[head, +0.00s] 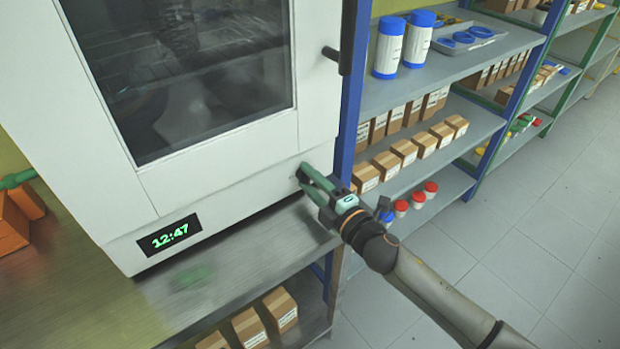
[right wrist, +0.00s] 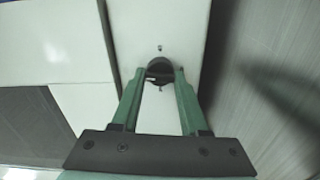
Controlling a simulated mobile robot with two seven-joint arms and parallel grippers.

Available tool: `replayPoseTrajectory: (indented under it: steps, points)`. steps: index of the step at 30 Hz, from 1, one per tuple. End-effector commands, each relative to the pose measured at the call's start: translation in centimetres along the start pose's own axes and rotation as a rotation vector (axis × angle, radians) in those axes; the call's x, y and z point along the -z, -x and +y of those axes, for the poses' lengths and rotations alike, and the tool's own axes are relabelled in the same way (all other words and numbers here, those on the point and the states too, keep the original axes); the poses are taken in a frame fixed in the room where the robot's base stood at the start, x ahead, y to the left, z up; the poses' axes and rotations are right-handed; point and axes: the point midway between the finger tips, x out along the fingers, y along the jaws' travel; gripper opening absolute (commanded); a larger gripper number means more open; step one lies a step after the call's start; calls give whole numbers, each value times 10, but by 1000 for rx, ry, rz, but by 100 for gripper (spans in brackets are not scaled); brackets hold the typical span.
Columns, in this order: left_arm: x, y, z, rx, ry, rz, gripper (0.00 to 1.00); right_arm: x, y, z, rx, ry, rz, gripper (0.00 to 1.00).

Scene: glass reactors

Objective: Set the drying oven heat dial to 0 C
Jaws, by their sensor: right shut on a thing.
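The drying oven (head: 225,170) is a white cabinet with a dark glass door, on a metal bench in the head view. Its heat dial is a small dark round knob low on the right of the front panel. The dial (right wrist: 160,68) shows between my fingertips in the right wrist view. My right gripper (head: 307,176) is at the panel with its green fingers shut on the dial, which they mostly cover in the head view; it also shows in the right wrist view (right wrist: 159,76). The dial's setting cannot be read.
A clock display (head: 170,235) reading 12:47 is low on the oven's front. The door handle (head: 338,60) juts out above my right gripper. Shelves (head: 470,110) with boxes and jars stand to the right. The metal bench (head: 240,262) is bare in front of the oven.

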Motion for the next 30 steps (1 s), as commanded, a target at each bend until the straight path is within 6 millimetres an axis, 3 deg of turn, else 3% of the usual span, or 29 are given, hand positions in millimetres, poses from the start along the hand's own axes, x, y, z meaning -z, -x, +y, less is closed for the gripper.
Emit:
replayPoseTrajectory:
  steps: [9,24,25,30]
  points:
    - [1,1,0,0,0,0,50,0,0,-1,2,108,0,0]
    - [1,1,1,-1,1,1,50,0,0,-1,2,127,0,0]
    - [1,1,1,-1,1,1,50,0,0,-1,2,127,0,45]
    - [1,1,1,-1,1,1,50,0,0,-1,1,125,0,64]
